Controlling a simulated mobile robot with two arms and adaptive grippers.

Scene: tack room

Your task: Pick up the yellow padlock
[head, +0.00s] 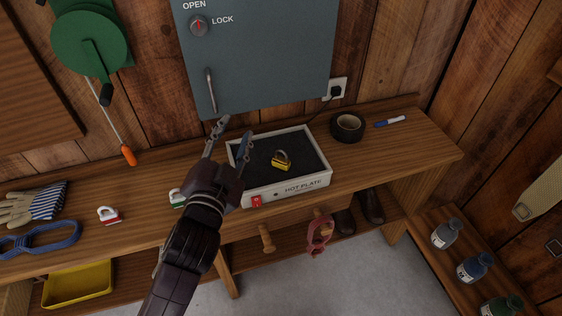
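The yellow padlock (281,161) lies on the black top of the hot plate (302,186), a white-framed box on the wooden bench. My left gripper (231,138) is over the left side of the hot plate, left of the padlock and apart from it. My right gripper is not in view.
A black tape roll (347,126) and a blue marker (390,121) lie right of the hot plate. Gloves (38,203) and a blue strap (40,239) lie at the left. A grey cabinet (262,60) hangs behind. Bottles (445,234) stand at lower right. The bench's right end is clear.

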